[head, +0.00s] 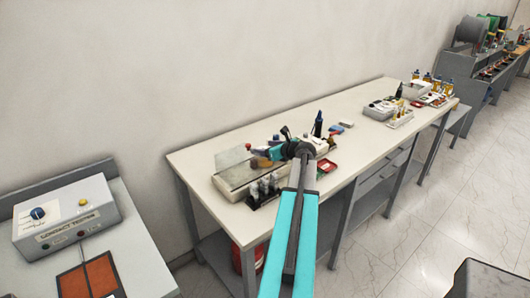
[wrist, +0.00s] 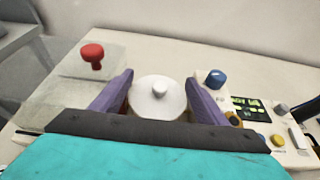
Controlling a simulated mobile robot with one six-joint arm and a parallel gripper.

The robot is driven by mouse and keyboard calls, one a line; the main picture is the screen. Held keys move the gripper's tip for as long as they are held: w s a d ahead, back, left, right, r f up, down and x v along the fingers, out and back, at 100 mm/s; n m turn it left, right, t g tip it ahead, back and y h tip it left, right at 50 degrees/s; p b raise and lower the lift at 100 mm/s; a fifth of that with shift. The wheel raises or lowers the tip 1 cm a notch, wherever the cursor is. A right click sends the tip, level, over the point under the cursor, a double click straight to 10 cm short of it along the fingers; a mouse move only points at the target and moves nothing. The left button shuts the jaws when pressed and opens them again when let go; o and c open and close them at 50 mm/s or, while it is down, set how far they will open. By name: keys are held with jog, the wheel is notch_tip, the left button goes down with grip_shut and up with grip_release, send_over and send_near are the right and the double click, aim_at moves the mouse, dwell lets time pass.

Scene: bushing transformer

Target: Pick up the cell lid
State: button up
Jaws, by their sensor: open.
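The cell lid (wrist: 158,96) is a round white disc with a small knob on top. In the wrist view it lies between the two purple fingers of my gripper (wrist: 159,78). The fingers are open, one on each side of the lid. I cannot tell if they touch it, and the near edge of the lid is hidden by my gripper's body. In the head view my gripper (head: 264,160) is over the tester on the long table, and I cannot make out the lid there.
A red knob (wrist: 92,54) stands on a clear panel at the left. A control panel with a blue knob (wrist: 215,78) and a lit display (wrist: 252,108) is at the right. In the head view, small bottles (head: 264,187) stand in front of the tester. The table (head: 222,140) is bare behind it.

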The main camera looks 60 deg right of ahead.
aim_at(265, 147)
jog(key=shift+s, duration=0.1)
jog(key=c, duration=1.1)
grip_shut()
jog(key=shift+a+f, duration=0.1)
jog(key=shift+r+b, duration=0.5)
jog(key=shift+r, duration=0.35)
jog(key=shift+r+b, duration=0.3)
jog(key=shift+r, duration=0.65)
jog(key=s+a+r+b, duration=0.1)
jog(key=s+b, duration=0.3)
jog(key=s, duration=1.1)
jog(key=shift+s+a+r, duration=0.35)
jog(key=shift+a, duration=0.1)
